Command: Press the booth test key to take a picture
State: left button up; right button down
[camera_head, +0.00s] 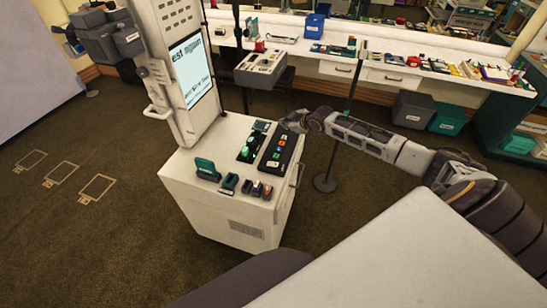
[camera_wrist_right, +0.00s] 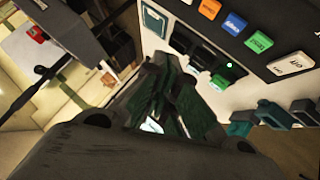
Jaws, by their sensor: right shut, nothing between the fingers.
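The booth is a white cabinet (camera_head: 215,190) with a lit screen (camera_head: 191,68) on its column. A black key panel (camera_head: 280,146) lies on its top. In the right wrist view the panel (camera_wrist_right: 275,20) carries orange (camera_wrist_right: 209,9), blue (camera_wrist_right: 234,24), green (camera_wrist_right: 259,42) and white (camera_wrist_right: 290,65) keys. Their labels are too blurred to read surely, so I cannot tell which is the test key. My right gripper (camera_head: 285,124) is shut and empty, just off the panel's far end. In the wrist view its fingers (camera_wrist_right: 165,95) are beside the panel, apart from the keys. My left gripper is out of view.
A black holder with a green piece (camera_head: 246,148) stands left of the panel, and a green block (camera_head: 206,168) with several small items sits at the front edge. A thin dark stand (camera_head: 346,95) rises behind my right arm. A long cluttered counter (camera_head: 390,73) runs behind.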

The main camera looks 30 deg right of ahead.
aim_at(275, 156)
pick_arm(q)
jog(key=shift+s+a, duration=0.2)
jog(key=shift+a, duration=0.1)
pick_arm(e)
jog(key=s+a+n+g+y, duration=0.2)
jog(key=s+a+n, duration=0.1)
jog(key=a, duration=0.4)
jog(key=shift+f+n, duration=0.3)
jog(key=shift+n, duration=0.6)
jog(key=shift+s+a, duration=0.1)
jog(key=shift+a, duration=0.05)
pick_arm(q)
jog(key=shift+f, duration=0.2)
pick_arm(e)
jog(key=shift+f, duration=0.2)
jog(key=shift+f+b, duration=1.9)
jog(key=shift+f, duration=0.1)
jog(key=shift+f+b, duration=0.4)
jog(key=shift+f, duration=0.05)
jog(key=shift+f+b, duration=0.95)
jog(key=shift+f, duration=0.4)
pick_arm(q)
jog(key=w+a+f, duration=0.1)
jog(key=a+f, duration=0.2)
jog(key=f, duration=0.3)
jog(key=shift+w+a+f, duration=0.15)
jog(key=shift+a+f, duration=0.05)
pick_arm(e)
jog(key=shift+f, duration=0.4)
